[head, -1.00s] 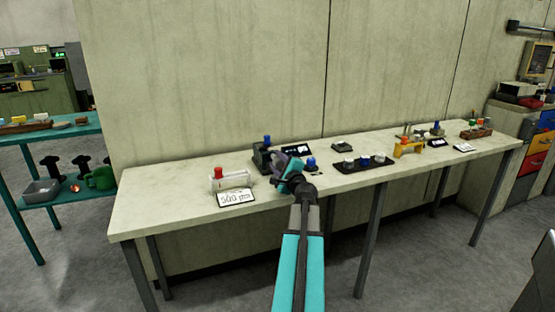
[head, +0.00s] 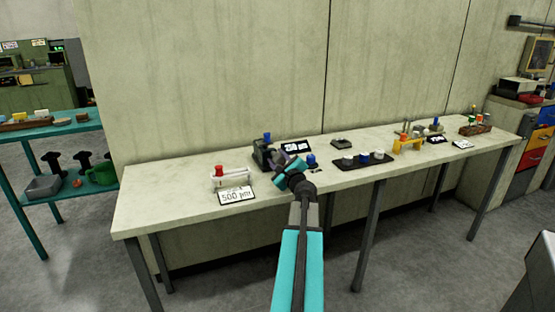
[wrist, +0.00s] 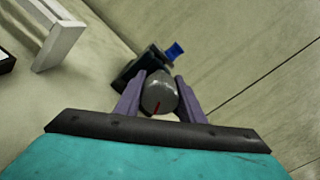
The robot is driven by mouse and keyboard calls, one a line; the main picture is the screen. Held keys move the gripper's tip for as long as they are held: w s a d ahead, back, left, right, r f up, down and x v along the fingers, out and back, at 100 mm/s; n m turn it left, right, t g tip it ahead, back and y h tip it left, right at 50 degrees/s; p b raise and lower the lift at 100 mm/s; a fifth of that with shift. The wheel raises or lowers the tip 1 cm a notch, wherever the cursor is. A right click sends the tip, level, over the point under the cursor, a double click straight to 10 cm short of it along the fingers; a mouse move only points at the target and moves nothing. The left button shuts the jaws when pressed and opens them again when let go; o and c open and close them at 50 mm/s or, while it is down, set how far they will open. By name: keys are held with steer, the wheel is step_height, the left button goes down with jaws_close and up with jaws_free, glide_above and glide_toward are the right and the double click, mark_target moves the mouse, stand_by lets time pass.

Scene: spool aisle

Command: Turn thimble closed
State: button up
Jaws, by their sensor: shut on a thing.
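The thimble (wrist: 159,93) is a grey rounded knob with a red line on its end, in the middle of the wrist view. My gripper (wrist: 161,92) has its two purple-grey fingers shut on it, one on each side. Behind it is a dark device (wrist: 130,74) with a blue knob (wrist: 174,51) on top. In the head view, the device (head: 261,154) stands on the bench with its blue knob (head: 267,137) upright. My gripper (head: 281,162) is at its right front side and hides the thimble there.
On the pale bench (head: 165,195), a card reading about 500 µm (head: 236,195) and a white stand with a red knob (head: 217,171) are to the left. A small display (head: 297,146) is behind the gripper. A dark tray (head: 350,164) with knobs lies to the right.

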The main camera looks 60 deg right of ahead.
mark_target(281, 163)
steer(key=o, duration=1)
steer(key=shift+o, duration=0.2)
steer(key=shift+s, duration=0.15)
steer(key=shift+v, duration=3.95)
steer(key=shift+s+a, duration=0.15)
steer(key=shift+a, duration=0.1)
steer(key=p+v, duration=0.2)
steer(key=p, duration=0.3)
steer(key=shift+s+a+r+p, duration=0.1)
steer(key=shift+s+p, duration=0.05)
steer(key=shift+p, duration=0.25)
steer(key=shift+s+p, duration=0.1)
steer(key=shift+p, duration=0.5)
steer(key=p, duration=0.8)
steer(key=shift+s+a, duration=0.35)
steer(key=shift+s, duration=0.05)
